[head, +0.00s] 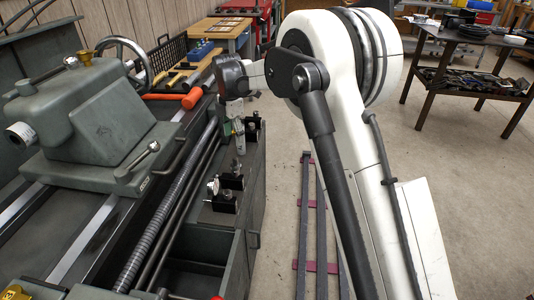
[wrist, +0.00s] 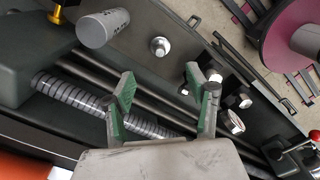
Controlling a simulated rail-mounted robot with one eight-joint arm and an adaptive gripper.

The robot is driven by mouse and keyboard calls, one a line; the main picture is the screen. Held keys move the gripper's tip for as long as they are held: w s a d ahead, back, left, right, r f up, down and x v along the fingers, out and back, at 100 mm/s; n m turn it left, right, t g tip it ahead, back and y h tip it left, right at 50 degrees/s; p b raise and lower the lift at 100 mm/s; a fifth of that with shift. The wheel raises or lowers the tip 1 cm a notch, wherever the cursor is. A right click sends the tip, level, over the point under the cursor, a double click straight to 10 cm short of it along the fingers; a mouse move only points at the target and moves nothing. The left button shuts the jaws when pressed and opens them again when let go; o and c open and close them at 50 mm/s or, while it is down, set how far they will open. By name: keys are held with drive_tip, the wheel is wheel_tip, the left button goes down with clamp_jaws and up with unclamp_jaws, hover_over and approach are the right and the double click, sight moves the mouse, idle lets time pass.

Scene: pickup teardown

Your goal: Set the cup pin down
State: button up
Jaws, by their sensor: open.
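My gripper (wrist: 160,82) is open in the wrist view, its green-padded fingers apart with nothing held between them. It is above the dark lathe bed and the ledge beside it. A silver, round-topped pin (wrist: 160,46) stands on the dark ledge just beyond the fingertips. Other silver round ends (wrist: 237,122) show beside and behind the right finger, partly hidden by it. I cannot tell which of these is the cup pin. In the head view, black holders with small pins (head: 222,198) stand on the ledge, below and in front of my wrist.
The green-grey lathe (head: 100,120) fills the left, with a long lead screw (head: 165,215) along its front. Orange-handled tools (head: 192,97) lie behind it. An open drawer (head: 200,275) is at the front. A dark table (head: 468,45) stands back right; the floor between is mostly clear.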

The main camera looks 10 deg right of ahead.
drive_tip(key=s+d+r+m+t, duration=0.2)
drive_tip(key=s+d+r+m, duration=0.5)
drive_tip(key=s, duration=0.3)
drive_tip(key=s+d+r+m+t, duration=0.2)
drive_tip(key=s+d+r+m, duration=0.3)
drive_tip(key=s+d+r, duration=0.35)
drive_tip(key=s+d+f+m+t, duration=0.1)
drive_tip(key=s+d+f+m, duration=0.1)
drive_tip(key=s+m, duration=0.4)
drive_tip(key=s+d+f+m+t, duration=0.2)
drive_tip(key=s+d+m, duration=0.3)
drive_tip(key=s, duration=1.2)
drive_tip(key=shift+s+f+m, duration=0.15)
drive_tip(key=shift+f+m, duration=0.3)
drive_tip(key=shift+m, duration=0.15)
drive_tip(key=shift+d, duration=0.1)
